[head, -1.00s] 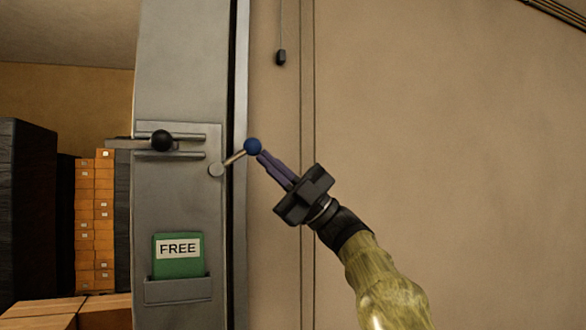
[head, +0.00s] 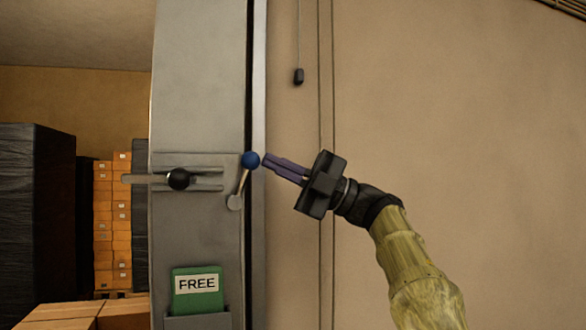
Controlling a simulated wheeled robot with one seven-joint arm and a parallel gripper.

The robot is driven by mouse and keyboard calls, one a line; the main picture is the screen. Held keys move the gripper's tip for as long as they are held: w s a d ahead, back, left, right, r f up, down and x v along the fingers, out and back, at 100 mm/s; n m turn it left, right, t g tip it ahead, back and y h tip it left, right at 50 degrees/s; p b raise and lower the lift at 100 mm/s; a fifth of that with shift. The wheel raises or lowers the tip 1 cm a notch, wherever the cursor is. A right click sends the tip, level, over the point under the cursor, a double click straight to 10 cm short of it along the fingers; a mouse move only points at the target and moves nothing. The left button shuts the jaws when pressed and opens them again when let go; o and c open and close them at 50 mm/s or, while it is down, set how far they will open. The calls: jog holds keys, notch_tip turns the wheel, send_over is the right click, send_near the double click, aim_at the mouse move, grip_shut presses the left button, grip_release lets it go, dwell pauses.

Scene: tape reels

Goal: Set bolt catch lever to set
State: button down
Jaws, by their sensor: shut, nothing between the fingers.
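The bolt catch lever (head: 242,185) is a short metal rod with a blue ball knob (head: 250,160) at its top. It rises from a round pivot (head: 235,202) on the grey door post and leans a little right of upright. My gripper (head: 264,160) is shut and empty, its purple fingers pointing left at the right side of the blue knob. The fingertips are at or very near the knob; I cannot tell whether they touch. Left of the lever, a bolt with a black knob (head: 178,179) lies in a grey slotted guide (head: 207,187).
A green card reading FREE (head: 198,290) sits in a holder (head: 197,322) below the lever. A cord with a black pull (head: 299,76) hangs above my gripper. Orange boxes (head: 112,220) and a dark wrapped stack (head: 40,220) stand at left. The right wall is bare.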

jog(key=shift+s+a+r+p, duration=0.25)
jog(key=shift+a+r, duration=0.35)
jog(key=shift+a, duration=0.15)
jog(key=shift+s+a+r+p, duration=0.15)
jog(key=shift+s+a+r, duration=0.1)
jog(key=shift+a+r, duration=0.45)
jog(key=shift+f, duration=0.1)
jog(key=w+d+r+p, duration=0.1)
jog(key=d+r+p, duration=0.1)
jog(key=d, duration=1.1)
jog(key=shift+w+d, duration=0.25)
jog(key=shift+w, duration=0.05)
jog(key=shift+r, duration=0.15)
